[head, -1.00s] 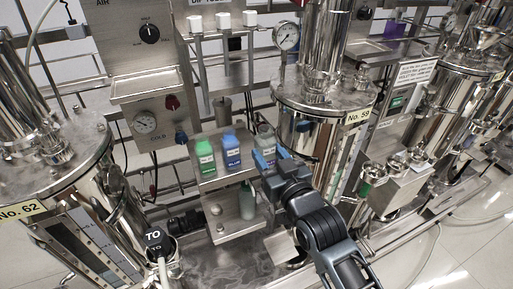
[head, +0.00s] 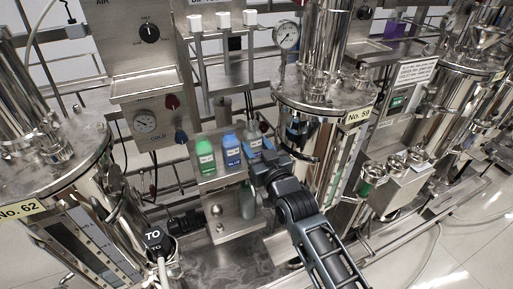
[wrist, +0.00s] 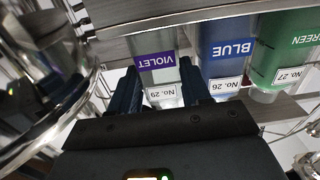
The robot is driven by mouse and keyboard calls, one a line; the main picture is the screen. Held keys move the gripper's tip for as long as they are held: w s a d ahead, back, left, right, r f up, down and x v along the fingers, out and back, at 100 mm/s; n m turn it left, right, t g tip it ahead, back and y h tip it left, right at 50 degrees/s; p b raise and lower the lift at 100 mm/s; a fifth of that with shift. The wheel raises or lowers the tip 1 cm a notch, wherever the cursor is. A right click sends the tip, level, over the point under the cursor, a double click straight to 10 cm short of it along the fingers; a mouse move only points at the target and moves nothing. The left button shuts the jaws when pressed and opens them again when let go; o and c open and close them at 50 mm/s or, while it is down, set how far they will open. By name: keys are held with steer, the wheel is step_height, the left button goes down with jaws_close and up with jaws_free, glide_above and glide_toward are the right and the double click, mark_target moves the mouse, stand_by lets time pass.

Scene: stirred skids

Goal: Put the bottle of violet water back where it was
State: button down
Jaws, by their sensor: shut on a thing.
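The bottle of violet water (head: 254,132) is clear and greyish in the head view. In the wrist view its VIOLET, No. 29 label (wrist: 154,62) shows upside down. My gripper (head: 258,154) is shut on it, with dark fingers on both sides in the wrist view (wrist: 158,85). The bottle is beside the blue bottle (head: 232,150), at the right end of a small steel shelf (head: 222,180). The green bottle (head: 206,154) is at the left. I cannot tell whether the violet bottle's base touches the shelf.
The steel vessel No. 59 (head: 312,98) stands close to the right of my gripper. Vessel No. 62 (head: 60,160) is at the left.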

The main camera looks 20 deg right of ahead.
steer(key=shift+f, duration=0.1)
steer(key=shift+f, duration=0.15)
steer(key=c, duration=0.8)
jaws_free()
steer(key=shift+r, duration=0.3)
steer(key=s, duration=1.2)
